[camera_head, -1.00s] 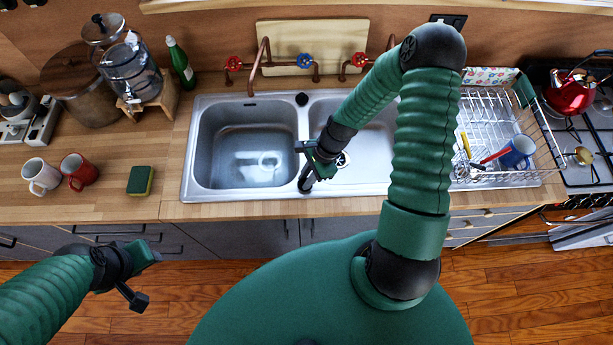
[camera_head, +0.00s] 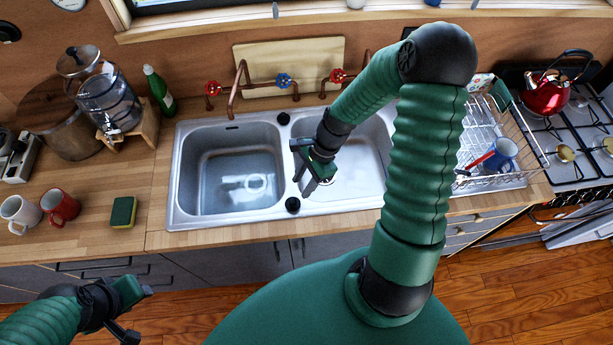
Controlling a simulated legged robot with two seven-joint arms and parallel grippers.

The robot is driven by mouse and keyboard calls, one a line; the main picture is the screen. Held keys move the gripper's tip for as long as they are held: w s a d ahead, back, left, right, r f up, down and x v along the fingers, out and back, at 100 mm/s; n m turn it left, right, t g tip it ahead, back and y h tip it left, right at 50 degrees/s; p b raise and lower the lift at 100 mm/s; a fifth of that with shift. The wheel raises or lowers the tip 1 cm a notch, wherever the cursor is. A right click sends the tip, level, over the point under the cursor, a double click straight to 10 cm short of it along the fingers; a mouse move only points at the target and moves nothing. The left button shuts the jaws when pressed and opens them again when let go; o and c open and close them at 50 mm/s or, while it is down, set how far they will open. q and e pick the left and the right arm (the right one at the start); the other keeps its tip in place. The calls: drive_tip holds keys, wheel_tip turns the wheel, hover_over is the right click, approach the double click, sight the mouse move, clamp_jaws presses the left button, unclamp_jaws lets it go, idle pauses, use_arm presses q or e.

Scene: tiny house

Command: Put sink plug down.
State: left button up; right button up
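A round black sink plug (camera_head: 293,205) rests on the front rim of the steel double sink (camera_head: 240,219), near the divider. A second round black piece (camera_head: 283,118) sits on the sink's back rim; I cannot tell if it is also a plug. My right gripper (camera_head: 304,184) is just above and right of the front plug, apart from it, with its fingers spread and nothing between them. My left gripper (camera_head: 139,312) is open and empty, low in front of the counter at the left.
Copper taps with red and blue handles (camera_head: 284,80) stand behind the sink. A green sponge (camera_head: 123,212), a red mug (camera_head: 60,206) and a white mug (camera_head: 20,213) stand left. A dish rack (camera_head: 489,183) holds a blue mug at right. The left basin (camera_head: 230,175) looks free of objects.

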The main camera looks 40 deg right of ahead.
drive_tip(key=s+a+r+n+t+h, duration=0.3)
drive_tip(key=a+r+n, duration=0.65)
drive_tip(key=n, duration=1.05)
use_arm(q)
drive_tip(key=s+b+x, duration=0.1)
drive_tip(key=b+x, duration=0.6)
drive_tip(key=shift+s+a+f, duration=0.25)
drive_tip(key=shift+s+f, duration=0.05)
drive_tip(key=shift+f, duration=0.1)
use_arm(e)
wheel_tip(320, 180, down, 7)
drive_tip(key=d+g+h, duration=0.1)
drive_tip(key=shift+s+r, duration=0.15)
drive_tip(key=shift+s, duration=0.15)
use_arm(q)
drive_tip(key=shift+d, duration=0.35)
use_arm(e)
drive_tip(key=shift+d, duration=0.45)
use_arm(q)
drive_tip(key=shift+a, duration=0.25)
use_arm(e)
drive_tip(key=shift+a, duration=0.3)
